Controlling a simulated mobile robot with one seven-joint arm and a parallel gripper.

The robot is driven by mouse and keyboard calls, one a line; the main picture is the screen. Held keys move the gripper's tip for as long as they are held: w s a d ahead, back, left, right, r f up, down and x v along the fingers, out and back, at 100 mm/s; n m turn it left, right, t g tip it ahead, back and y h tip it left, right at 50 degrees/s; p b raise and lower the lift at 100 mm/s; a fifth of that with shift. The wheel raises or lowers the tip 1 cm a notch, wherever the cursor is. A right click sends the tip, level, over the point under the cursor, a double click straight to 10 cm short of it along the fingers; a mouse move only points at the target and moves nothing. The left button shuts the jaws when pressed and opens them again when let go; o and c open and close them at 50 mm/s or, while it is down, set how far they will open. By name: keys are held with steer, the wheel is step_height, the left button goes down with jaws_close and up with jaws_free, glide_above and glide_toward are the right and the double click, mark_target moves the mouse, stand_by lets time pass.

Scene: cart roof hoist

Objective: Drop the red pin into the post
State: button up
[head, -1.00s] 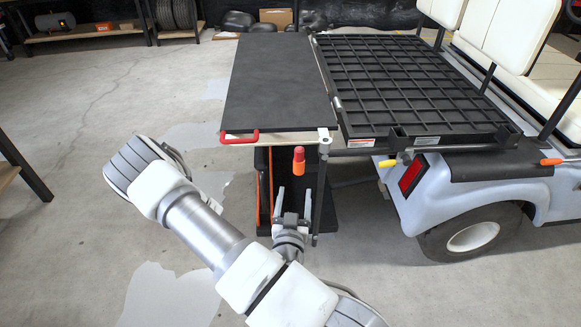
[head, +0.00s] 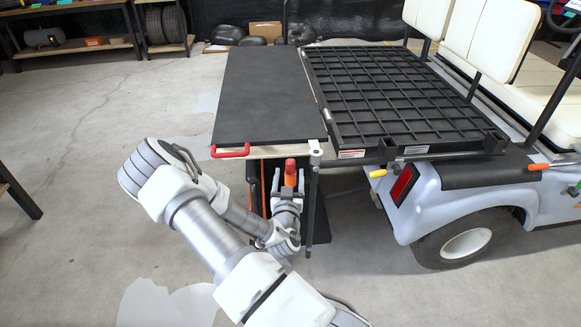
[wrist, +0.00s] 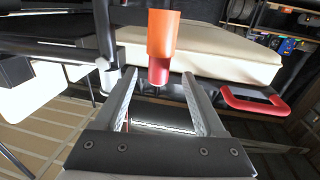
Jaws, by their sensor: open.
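The red pin (head: 290,166) has a red head and an orange part; it also shows in the wrist view (wrist: 161,42). It is upright in front of the black platform's near edge, and what holds it is hidden. My gripper (head: 288,178) is open and empty, its fingertips on either side of the pin. In the wrist view my gripper (wrist: 158,77) has the pin's red end between the fingertips, with gaps on both sides. A thin vertical post with a pale cap (head: 314,150) stands at the platform's near right corner, just right of the pin.
The black platform (head: 265,92) has a red handle (head: 231,153) on its near edge. A black grid deck (head: 400,95) on the cart (head: 445,205) lies to its right. A yellow-tipped lever (head: 378,173) sticks out by the tail light. Floor at the left is open.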

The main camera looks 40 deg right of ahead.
mark_target(290, 170)
steer(key=x, duration=0.4)
steer(key=shift+w+d+f, duration=0.15)
steer(key=shift+d+f, duration=0.05)
steer(key=shift+d, duration=0.05)
jaws_close()
